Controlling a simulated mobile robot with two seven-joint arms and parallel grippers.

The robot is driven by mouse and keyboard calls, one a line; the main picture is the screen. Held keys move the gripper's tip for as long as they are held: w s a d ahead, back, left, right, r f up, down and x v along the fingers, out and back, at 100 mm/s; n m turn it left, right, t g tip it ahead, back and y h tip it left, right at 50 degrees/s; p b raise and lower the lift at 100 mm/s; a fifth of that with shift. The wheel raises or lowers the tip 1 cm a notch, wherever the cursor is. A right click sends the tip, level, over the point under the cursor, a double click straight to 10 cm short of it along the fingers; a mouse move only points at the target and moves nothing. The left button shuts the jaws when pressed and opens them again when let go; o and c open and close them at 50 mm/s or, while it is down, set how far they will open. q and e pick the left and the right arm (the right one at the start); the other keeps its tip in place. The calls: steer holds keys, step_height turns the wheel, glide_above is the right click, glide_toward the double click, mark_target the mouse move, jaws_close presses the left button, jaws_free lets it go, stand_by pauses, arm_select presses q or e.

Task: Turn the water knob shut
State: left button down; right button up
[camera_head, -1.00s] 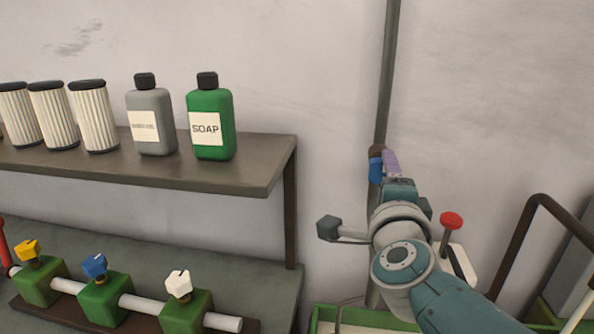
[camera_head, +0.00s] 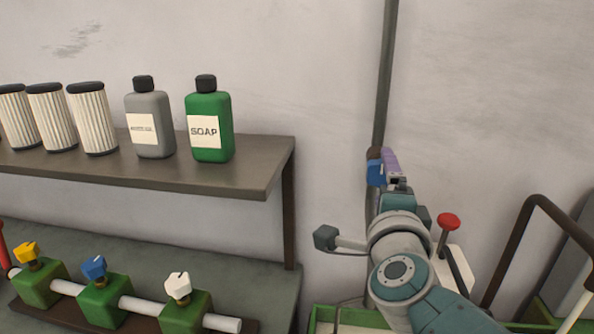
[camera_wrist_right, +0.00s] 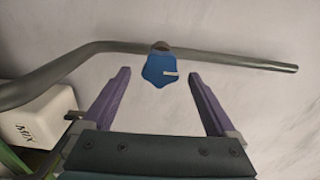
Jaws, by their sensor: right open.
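A blue knob (camera_head: 375,172) sits on a grey-green pipe (camera_head: 385,80) that runs up the wall. In the right wrist view the knob (camera_wrist_right: 160,70) is a blue lobed shape with a small pale mark. My right gripper (camera_head: 389,163) is beside the knob at the pipe, with a purple finger showing. In the wrist view the right gripper (camera_wrist_right: 160,76) is open, its two purple fingers on either side of the knob with gaps to both. I cannot tell how deep the knob lies between them. My left gripper is out of view.
A shelf (camera_head: 245,181) on the left holds a soap bottle (camera_head: 210,127), a grey bottle (camera_head: 150,125) and filters. Below it are green valves with a yellow, a blue (camera_head: 94,268) and a white knob (camera_head: 178,286). A red-topped lever (camera_head: 449,221) stands right of my arm.

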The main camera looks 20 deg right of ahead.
steer(key=p+v, duration=0.2)
steer(key=v, duration=0.6)
steer(key=shift+s+a, duration=0.2)
steer(key=shift+s, duration=0.1)
